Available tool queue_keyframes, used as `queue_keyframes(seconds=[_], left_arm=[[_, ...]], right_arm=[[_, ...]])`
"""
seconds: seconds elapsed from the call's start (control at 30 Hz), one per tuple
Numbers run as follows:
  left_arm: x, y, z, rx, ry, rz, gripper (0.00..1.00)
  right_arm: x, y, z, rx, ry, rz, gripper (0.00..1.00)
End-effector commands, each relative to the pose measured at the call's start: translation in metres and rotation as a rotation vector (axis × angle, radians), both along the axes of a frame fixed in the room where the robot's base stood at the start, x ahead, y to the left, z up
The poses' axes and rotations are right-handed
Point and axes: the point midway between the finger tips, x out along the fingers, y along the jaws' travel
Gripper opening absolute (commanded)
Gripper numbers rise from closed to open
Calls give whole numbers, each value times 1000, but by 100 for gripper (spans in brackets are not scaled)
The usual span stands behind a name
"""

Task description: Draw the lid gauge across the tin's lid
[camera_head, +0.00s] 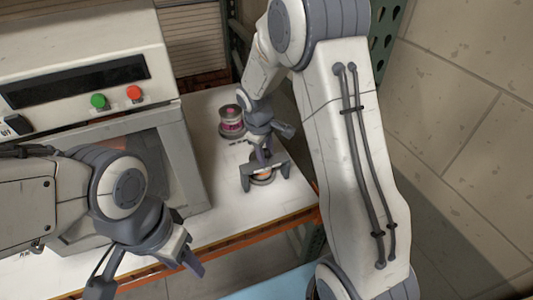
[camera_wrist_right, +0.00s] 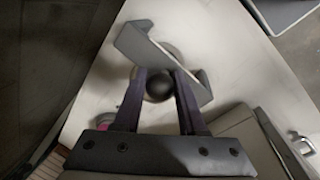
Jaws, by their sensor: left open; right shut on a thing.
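The lid gauge (camera_head: 280,162) is a grey bridge-shaped piece with a leg at each end. My right gripper (camera_head: 262,158) is shut on it, and it straddles a small tin with an orange band (camera_head: 263,177) on the white bench. The gauge hides most of the lid, and I cannot tell whether they touch. In the right wrist view the gauge (camera_wrist_right: 145,47) lies across the fingertips (camera_wrist_right: 161,75). A dark round knob (camera_wrist_right: 159,88) shows between the fingers. My left gripper (camera_head: 147,276) is open and empty, low in front of the bench.
A second tin with a pink band (camera_head: 231,122) stands behind the orange-banded one. A large grey-white machine (camera_head: 85,70) with green and red buttons fills the left. The bench (camera_head: 230,215) is clear in front, down to its orange edge rail (camera_head: 225,245).

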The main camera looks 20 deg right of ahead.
Motion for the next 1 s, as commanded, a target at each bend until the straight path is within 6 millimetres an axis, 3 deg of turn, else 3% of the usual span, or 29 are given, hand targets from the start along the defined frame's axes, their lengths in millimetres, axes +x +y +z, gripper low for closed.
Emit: queue_keyframes(seconds=[0.17, 0.2, 0.23, 0.53, 0.67, 1.0], left_arm=[[0, 0, 0, 0, 0, 0, 50], [0, 0, 0, 0, 0, 0, 50], [0, 0, 0, 0, 0, 0, 50], [0, 0, 0, 0, 0, 0, 50], [0, 0, -3, 0, 0, 0, 50], [0, 0, -15, 0, 0, -1, 50]], right_arm=[[0, -1, 1, 7, -8, -4, 0], [0, -1, 1, 8, -9, -6, 44], [0, -2, 1, 8, -10, -7, 52], [-2, -6, 1, 7, -7, -12, 52], [-2, -4, 10, 6, -10, -11, 52], [-9, 8, 72, 8, -12, -7, 52]])
